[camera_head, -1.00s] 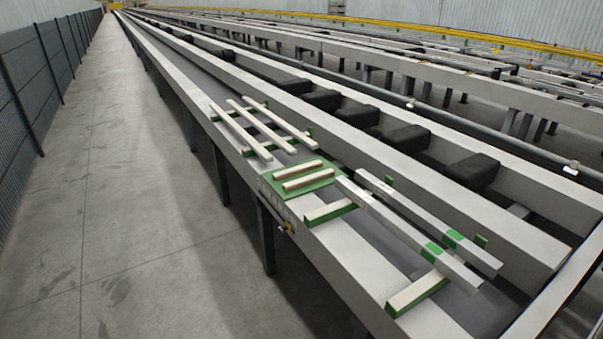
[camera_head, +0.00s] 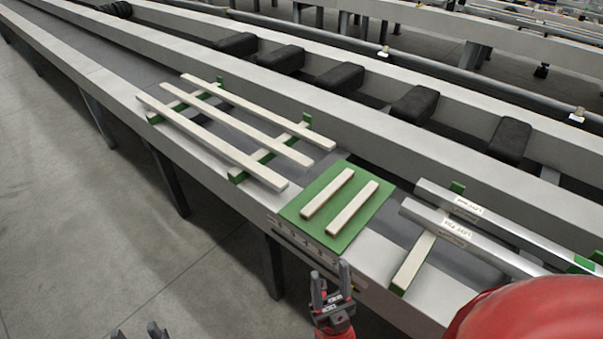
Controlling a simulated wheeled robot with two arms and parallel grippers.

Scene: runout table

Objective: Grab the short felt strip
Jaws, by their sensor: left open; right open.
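Two short cream felt strips lie side by side on a green mat (camera_head: 298,204). One is the left short strip (camera_head: 328,194), the other the right short strip (camera_head: 353,208). My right gripper (camera_head: 331,272) is open and empty, just in front of the mat's near edge in the picture, apart from both strips. My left gripper (camera_head: 138,332) shows only its fingertips at the bottom edge, open and far from the strips; the rest of it is out of frame.
Three long cream strips (camera_head: 245,123) lie across green-ended supports left of the mat. Two metal bars (camera_head: 468,239) with labels lie on a support (camera_head: 413,262) to the right. Dark blocks (camera_head: 340,77) sit in the channel behind. My red arm covers the lower right corner.

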